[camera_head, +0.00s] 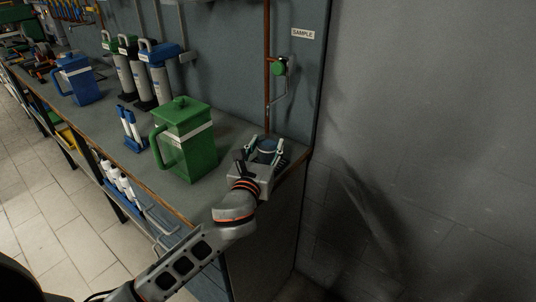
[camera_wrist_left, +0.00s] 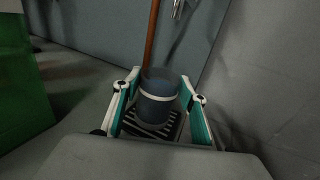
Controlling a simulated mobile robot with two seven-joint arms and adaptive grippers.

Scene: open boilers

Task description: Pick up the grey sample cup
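The grey sample cup (camera_head: 267,146) stands upright near the right end of the bench, below the copper pipe. In the left wrist view the cup (camera_wrist_left: 158,84) looks blue-grey with a pale band and stands on a dark slotted grate (camera_wrist_left: 150,129). My left gripper (camera_head: 265,153) reaches in low from the front, with one finger on each side of the cup. In the wrist view the fingers are spread and a gap shows beside the cup, so it looks open around it. The cup's lower front is partly hidden in the head view. My right gripper is out of view.
A green lidded jug (camera_head: 187,150) stands just left of my left gripper. A copper pipe with a green valve (camera_head: 279,68) runs down the wall behind the cup, beside a SAMPLE label (camera_head: 303,34). Blue-topped canisters (camera_head: 158,70) and a blue jug (camera_head: 78,80) stand farther left.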

